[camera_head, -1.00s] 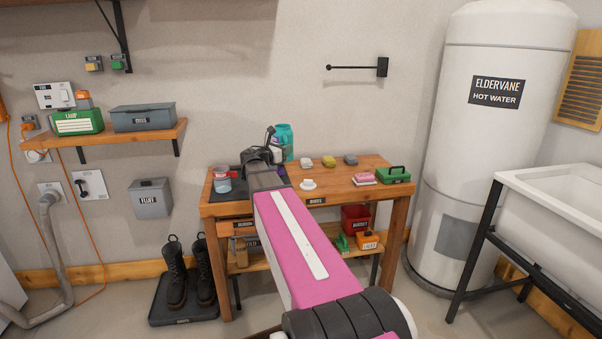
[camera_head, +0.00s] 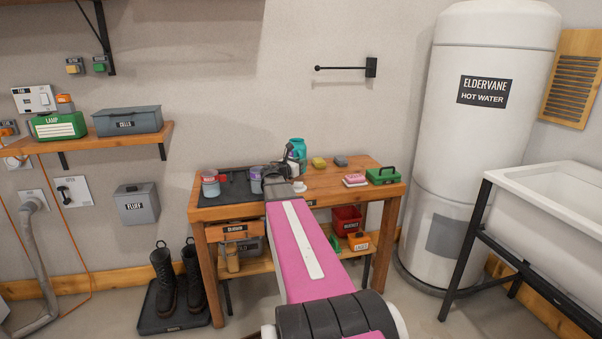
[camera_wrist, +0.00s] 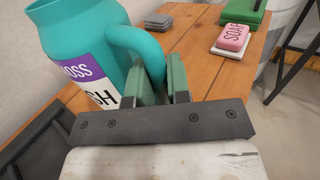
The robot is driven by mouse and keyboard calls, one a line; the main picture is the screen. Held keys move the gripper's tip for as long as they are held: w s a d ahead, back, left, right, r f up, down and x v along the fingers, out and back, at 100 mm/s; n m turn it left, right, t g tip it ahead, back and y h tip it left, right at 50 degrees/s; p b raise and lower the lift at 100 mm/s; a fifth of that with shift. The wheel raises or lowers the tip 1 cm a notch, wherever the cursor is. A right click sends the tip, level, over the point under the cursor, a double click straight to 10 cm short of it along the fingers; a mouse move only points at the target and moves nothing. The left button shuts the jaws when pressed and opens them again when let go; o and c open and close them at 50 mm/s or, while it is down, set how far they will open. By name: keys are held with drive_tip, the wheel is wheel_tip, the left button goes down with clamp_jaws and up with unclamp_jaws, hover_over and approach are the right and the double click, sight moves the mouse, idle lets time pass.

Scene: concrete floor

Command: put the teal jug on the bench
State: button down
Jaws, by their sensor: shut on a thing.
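The teal jug (camera_head: 297,146) is upright at the back of the wooden bench (camera_head: 325,192), partly hidden by my gripper (camera_head: 278,176). In the wrist view the jug (camera_wrist: 118,44) fills the upper left, with a purple and white label and a looped handle. My gripper (camera_wrist: 163,82) is shut on the jug's handle, its green fingers on either side of it. The jug's base is hidden, so I cannot tell whether it touches the bench top (camera_wrist: 190,62).
A black mat (camera_head: 235,190) with several cans lies on the bench's left. A yellow sponge (camera_head: 318,162), a grey block (camera_head: 340,160), pink soap (camera_head: 354,180) and a green box (camera_head: 383,176) stand right of the jug. Bare wood shows between them and the front edge.

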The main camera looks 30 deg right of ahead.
drive_tip(key=shift+f, duration=2)
drive_tip(key=c, duration=1.1)
unclamp_jaws()
drive_tip(key=shift+f, duration=0.15)
drive_tip(key=v, duration=1.2)
drive_tip(key=shift+r, duration=0.25)
